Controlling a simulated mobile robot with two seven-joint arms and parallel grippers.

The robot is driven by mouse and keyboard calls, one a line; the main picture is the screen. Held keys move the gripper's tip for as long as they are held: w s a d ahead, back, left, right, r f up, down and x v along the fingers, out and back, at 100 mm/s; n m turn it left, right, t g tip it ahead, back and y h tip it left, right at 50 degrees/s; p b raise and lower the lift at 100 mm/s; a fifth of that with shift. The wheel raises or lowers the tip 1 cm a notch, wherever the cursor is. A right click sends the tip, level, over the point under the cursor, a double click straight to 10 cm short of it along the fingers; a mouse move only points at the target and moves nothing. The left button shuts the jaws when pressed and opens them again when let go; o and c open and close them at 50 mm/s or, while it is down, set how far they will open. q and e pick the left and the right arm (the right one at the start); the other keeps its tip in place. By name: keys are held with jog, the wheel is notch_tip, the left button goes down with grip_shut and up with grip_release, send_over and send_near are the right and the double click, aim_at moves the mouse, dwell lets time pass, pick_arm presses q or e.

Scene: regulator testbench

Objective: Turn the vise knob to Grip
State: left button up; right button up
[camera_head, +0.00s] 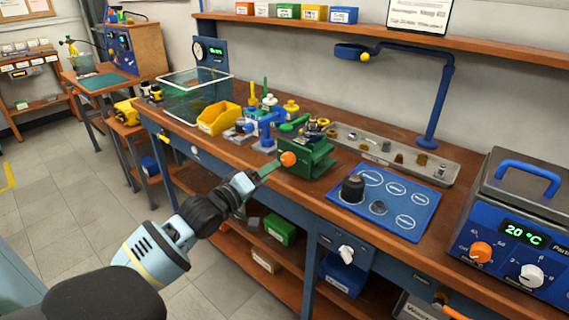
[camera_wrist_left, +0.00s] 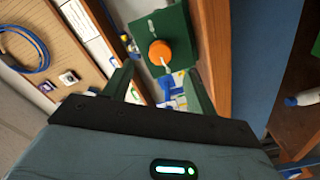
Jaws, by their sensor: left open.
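The vise is a green block on the workbench with an orange round knob (camera_head: 288,158) on its near face. In the left wrist view the orange knob (camera_wrist_left: 160,52) shows a pale pointer line, on the green vise face (camera_wrist_left: 172,24). My left gripper (camera_head: 266,172) is in front of the vise, just left of and below the knob. In the left wrist view its two green fingers (camera_wrist_left: 160,82) are apart and empty, with the knob beyond the gap between them. I see no contact with the knob. The label marks are too small to read. My right gripper is not in view.
A blue mat (camera_head: 385,200) with a black part lies right of the vise, before a metal tray (camera_head: 440,170). A yellow bin (camera_head: 218,118) and coloured fittings stand left and behind. A blue heater box (camera_head: 515,235) is at the right. The floor (camera_head: 75,215) at left is clear.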

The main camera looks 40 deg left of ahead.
aim_at(286, 161)
pick_arm(q)
jog(key=shift+w+d, duration=0.2)
jog(key=shift+w, duration=1.65)
jog(key=shift+w+d, duration=0.15)
jog(key=shift+w, duration=1.7)
jog(key=c, duration=1)
